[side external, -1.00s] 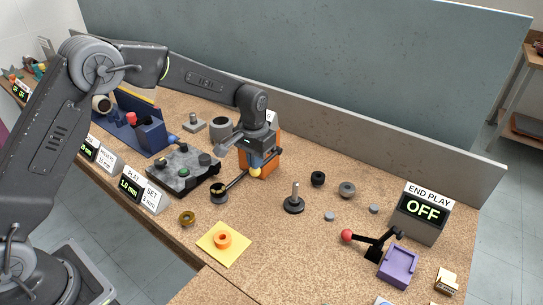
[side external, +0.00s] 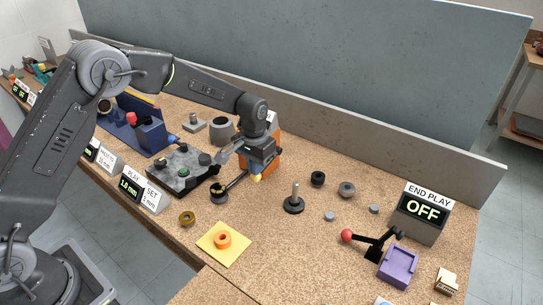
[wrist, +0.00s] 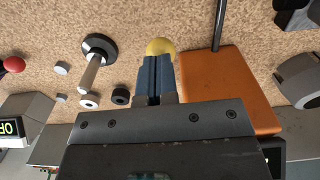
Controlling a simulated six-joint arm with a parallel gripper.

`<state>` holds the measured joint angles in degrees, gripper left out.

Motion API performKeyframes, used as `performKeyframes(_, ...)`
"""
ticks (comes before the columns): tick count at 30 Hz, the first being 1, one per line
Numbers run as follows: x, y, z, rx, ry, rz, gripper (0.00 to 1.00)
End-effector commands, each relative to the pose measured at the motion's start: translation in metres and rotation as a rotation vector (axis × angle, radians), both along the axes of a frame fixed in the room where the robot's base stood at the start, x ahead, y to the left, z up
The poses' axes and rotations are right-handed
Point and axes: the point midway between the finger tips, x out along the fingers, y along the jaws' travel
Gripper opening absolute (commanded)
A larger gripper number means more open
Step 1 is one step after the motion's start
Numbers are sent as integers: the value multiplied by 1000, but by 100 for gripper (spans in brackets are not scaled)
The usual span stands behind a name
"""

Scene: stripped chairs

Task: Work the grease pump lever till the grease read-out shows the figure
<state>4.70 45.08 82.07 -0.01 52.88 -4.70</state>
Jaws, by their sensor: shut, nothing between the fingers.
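The grease pump is an orange block (side external: 273,166) mid-bench, partly hidden behind my gripper; its orange face shows in the wrist view (wrist: 225,90). In the wrist view the closed fingers (wrist: 157,62) point at the ball. I cannot read any grease figure; a white sign (side external: 271,117) behind my wrist is mostly covered.
A dark rod runs from the pump side to a black fitting (side external: 219,194). A dark plate (side external: 183,170) lies left. The END PLAY display (side external: 422,212) reads OFF.

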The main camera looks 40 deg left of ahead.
Motion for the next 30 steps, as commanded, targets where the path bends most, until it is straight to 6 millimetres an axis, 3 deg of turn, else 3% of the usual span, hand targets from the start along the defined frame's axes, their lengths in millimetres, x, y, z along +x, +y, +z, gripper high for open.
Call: performKeyframes(30,0,0,98,0,-2,0,0)
